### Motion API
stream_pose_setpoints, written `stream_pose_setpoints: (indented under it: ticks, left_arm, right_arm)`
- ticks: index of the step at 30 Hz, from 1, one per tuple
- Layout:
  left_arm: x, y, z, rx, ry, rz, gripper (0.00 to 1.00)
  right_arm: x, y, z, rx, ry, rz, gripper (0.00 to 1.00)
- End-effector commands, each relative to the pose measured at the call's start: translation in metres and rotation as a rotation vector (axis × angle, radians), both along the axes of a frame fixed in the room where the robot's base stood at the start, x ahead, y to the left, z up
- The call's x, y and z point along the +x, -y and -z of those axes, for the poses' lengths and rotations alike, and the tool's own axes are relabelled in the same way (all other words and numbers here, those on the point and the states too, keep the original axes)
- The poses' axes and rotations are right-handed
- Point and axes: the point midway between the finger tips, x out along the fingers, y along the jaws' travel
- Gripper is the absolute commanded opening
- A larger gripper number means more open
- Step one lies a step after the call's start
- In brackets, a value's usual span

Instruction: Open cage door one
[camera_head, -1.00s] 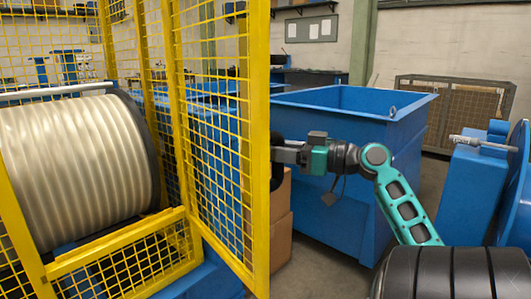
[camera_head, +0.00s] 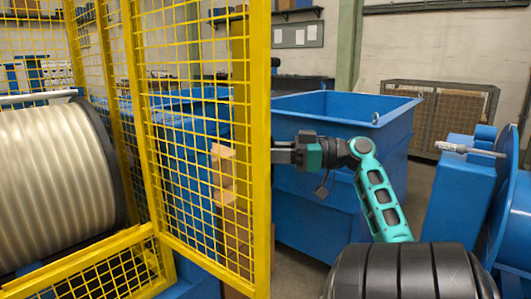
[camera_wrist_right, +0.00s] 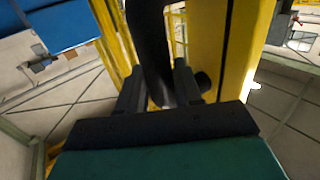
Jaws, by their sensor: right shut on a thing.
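The cage door (camera_head: 205,165) is a yellow mesh panel in a yellow frame. It stands swung out, with an opening on its left showing the large ribbed pale drum (camera_head: 50,175) inside the cage. My right gripper (camera_head: 284,151) is at the outer edge of the door, about mid-height, partly hidden behind the frame bar. In the right wrist view its fingers (camera_wrist_right: 160,90) are shut on the black curved door handle (camera_wrist_right: 150,40), beside the yellow frame bar (camera_wrist_right: 225,50). My left gripper is not in view.
A big blue open bin (camera_head: 350,110) stands behind my right arm. Brown boxes (camera_head: 223,170) show through the door mesh. A blue machine (camera_head: 460,195) stands at the right. A mesh crate (camera_head: 440,115) is by the back wall.

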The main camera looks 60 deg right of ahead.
Motion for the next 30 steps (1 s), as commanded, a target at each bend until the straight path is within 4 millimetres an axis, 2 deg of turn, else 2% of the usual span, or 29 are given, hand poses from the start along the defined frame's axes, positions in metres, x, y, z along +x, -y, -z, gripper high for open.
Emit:
stream_pose_setpoints:
  ticks: [20, 21, 26, 30]
  left_arm:
    - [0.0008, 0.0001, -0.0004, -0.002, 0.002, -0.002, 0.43]
    - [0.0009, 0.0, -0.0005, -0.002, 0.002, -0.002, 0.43]
    - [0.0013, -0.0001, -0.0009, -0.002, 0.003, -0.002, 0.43]
    - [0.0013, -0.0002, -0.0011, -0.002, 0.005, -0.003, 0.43]
  right_arm:
    - [-0.0005, 0.0015, 0.003, -0.004, -0.009, -0.015, 0.0]
    - [-0.0005, 0.0014, 0.0029, -0.004, -0.009, -0.016, 0.38]
    - [-0.0013, 0.0016, 0.0021, -0.003, -0.006, -0.015, 0.53]
    - [-0.0016, 0.0018, 0.0017, -0.001, -0.005, -0.015, 0.53]
